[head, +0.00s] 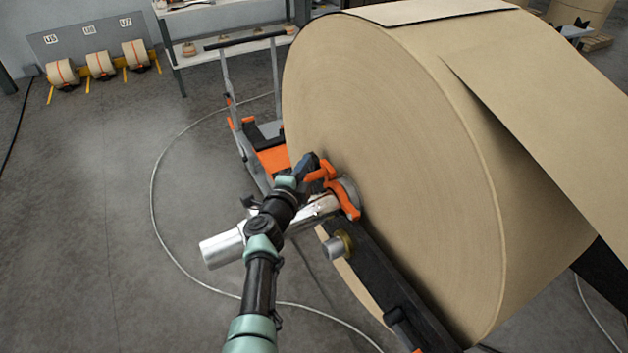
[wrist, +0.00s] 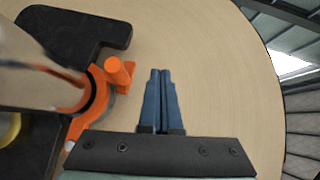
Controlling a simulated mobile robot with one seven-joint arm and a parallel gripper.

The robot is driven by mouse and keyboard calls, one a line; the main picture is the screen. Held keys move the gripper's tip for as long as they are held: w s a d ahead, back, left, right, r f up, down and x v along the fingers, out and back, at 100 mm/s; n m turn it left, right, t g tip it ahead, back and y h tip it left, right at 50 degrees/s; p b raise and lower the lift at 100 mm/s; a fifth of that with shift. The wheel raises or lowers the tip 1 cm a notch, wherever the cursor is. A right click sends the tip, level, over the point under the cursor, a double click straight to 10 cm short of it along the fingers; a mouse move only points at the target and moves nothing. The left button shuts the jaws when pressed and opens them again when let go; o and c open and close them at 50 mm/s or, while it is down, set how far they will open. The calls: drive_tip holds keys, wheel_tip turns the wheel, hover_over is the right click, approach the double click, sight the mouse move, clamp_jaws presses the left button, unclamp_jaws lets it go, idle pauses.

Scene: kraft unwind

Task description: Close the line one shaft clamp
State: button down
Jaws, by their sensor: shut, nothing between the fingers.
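The orange shaft clamp (head: 344,196) sits around the silver shaft (head: 222,248), close to the flat end face of the big kraft roll (head: 400,130). In the wrist view the clamp (wrist: 102,108) is a curved orange band with a stubby orange knob (wrist: 118,72); the shaft covers its left part. I cannot tell whether its jaw is fully open or closed. My gripper (head: 309,163) is at the upper left of the clamp in the head view. In the wrist view my gripper (wrist: 160,74) is shut and empty, in front of the roll face, right of the knob and apart from it.
A black support arm (head: 385,280) runs beneath the shaft, with a brass-collared roller (head: 337,245) beside it. An orange and grey cart (head: 265,150) stands behind, left of the roll. Small rolls (head: 100,65) rest on a rack at the back left. Open floor lies left, crossed by a cable.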

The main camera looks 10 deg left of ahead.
drive_tip(key=s+a+r+p, duration=0.5)
drive_tip(key=r+p, duration=0.3)
drive_tip(key=s+d+r+n+t+y+b, duration=0.1)
drive_tip(key=d+r+n+t+b, duration=0.15)
drive_tip(key=r, duration=0.75)
drive_tip(key=s+d+r+n+t+y+b, duration=0.1)
drive_tip(key=d+r+n+t+y+b, duration=0.2)
drive_tip(key=r, duration=0.6)
drive_tip(key=s+d+r+n+t+b, duration=0.2)
drive_tip(key=r+n, duration=0.2)
drive_tip(key=r, duration=0.6)
drive_tip(key=s+d+r+n+t+b, duration=0.1)
drive_tip(key=s+d+r+n+b, duration=0.2)
drive_tip(key=s, duration=0.9)
drive_tip(key=s+d+r+n+t+h+b, duration=0.1)
drive_tip(key=s+d+r+n+t+b, duration=0.1)
drive_tip(key=s+r+n, duration=0.4)
drive_tip(key=s+d+r+b, duration=0.1)
drive_tip(key=s+r, duration=0.2)
drive_tip(key=s, duration=0.3)
drive_tip(key=shift+s+d+r, duration=0.15)
drive_tip(key=shift+s+d, duration=0.05)
drive_tip(key=shift+d, duration=0.15)
drive_tip(key=shift+d+t+h, duration=0.1)
drive_tip(key=shift+t+h, duration=0.15)
drive_tip(key=shift+h, duration=0.15)
